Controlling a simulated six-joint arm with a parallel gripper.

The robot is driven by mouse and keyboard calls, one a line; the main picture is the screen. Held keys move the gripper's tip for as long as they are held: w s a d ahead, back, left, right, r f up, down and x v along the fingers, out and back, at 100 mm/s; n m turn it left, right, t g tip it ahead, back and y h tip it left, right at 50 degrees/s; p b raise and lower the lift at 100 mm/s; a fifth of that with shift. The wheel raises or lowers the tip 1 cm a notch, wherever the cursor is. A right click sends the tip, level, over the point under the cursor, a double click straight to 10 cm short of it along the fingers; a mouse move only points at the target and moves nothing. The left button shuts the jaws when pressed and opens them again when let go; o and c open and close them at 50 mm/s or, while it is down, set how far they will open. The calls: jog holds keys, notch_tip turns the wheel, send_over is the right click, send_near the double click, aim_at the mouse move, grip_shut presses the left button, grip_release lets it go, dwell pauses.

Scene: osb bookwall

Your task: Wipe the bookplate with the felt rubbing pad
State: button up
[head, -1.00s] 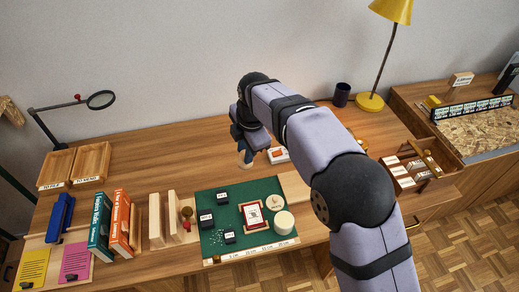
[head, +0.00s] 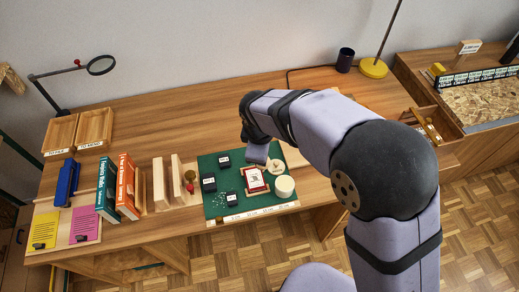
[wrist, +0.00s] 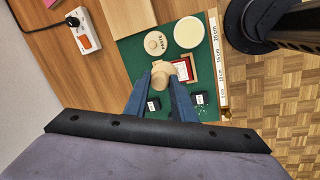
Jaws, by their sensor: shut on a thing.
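The bookplate (head: 254,179), a white card with a red border, lies on the green mat (head: 213,165). My gripper (wrist: 161,80) is shut on a pale tan knob-shaped thing, which I take for the felt rubbing pad (wrist: 162,70). Its underside is hidden, and I cannot tell whether it touches the bookplate or hovers above it. In the head view my gripper (head: 260,158) is over the mat's far right part, just behind the bookplate; the pad is mostly hidden there.
A round labelled disc (wrist: 155,43) and a cream jar (wrist: 188,32) stand close by on the mat. Small black labelled blocks (head: 224,160) stand to the left. A power strip (wrist: 83,33) lies behind. Upright books (head: 106,188) and wooden blocks stand further left.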

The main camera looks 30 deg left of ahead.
jog(key=shift+a+m+h, duration=0.1)
jog(key=shift+m+h, duration=0.2)
jog(key=shift+m, duration=0.8)
